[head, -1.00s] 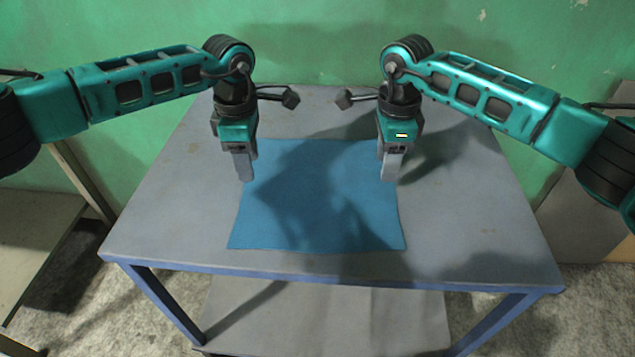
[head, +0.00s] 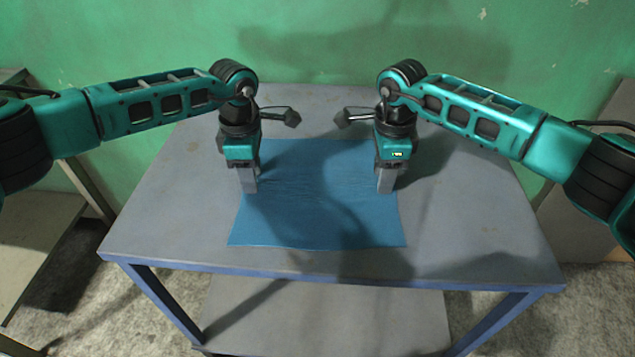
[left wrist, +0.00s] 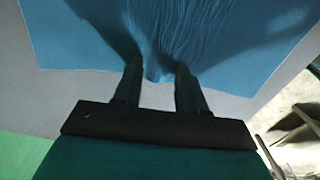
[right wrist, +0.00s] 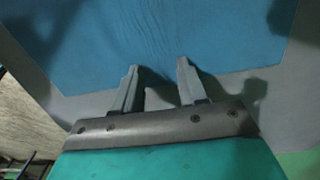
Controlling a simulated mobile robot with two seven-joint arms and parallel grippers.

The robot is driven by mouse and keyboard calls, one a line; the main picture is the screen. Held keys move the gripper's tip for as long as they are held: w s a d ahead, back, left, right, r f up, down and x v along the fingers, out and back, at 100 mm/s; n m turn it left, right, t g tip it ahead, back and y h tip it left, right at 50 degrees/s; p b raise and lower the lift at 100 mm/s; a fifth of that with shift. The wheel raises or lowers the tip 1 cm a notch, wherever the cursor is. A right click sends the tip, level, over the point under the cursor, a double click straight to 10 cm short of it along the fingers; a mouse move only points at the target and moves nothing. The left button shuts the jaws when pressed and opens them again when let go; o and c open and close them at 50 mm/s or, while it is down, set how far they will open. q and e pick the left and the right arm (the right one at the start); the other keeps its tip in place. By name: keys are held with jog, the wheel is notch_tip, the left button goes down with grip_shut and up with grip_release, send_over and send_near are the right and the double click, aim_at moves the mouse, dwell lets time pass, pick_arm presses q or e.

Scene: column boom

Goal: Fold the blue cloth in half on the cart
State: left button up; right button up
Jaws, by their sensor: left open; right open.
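The blue cloth (head: 315,225) lies spread as one layer on the cart top (head: 460,225), with fine wrinkles across its far part. My left gripper (head: 248,190) points down at the cloth's left side. In the left wrist view its open fingers (left wrist: 158,68) stand either side of a small bunched bit of the cloth's edge (left wrist: 160,30). My right gripper (head: 386,190) points down at the cloth's right side. In the right wrist view its open fingers (right wrist: 158,66) reach over the cloth's edge (right wrist: 150,30), where creases run between them. The arms partly hide the far corners in the head view.
The cart top is bare around the cloth, with free room on the left, right and front. A lower shelf (head: 320,315) shows beneath. A green wall (head: 320,40) stands behind the cart. Another table (head: 35,230) stands at the left.

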pick_arm(q)
grip_shut()
pick_arm(e)
jog(key=shift+f, duration=0.1)
grip_shut()
dwell(0.4)
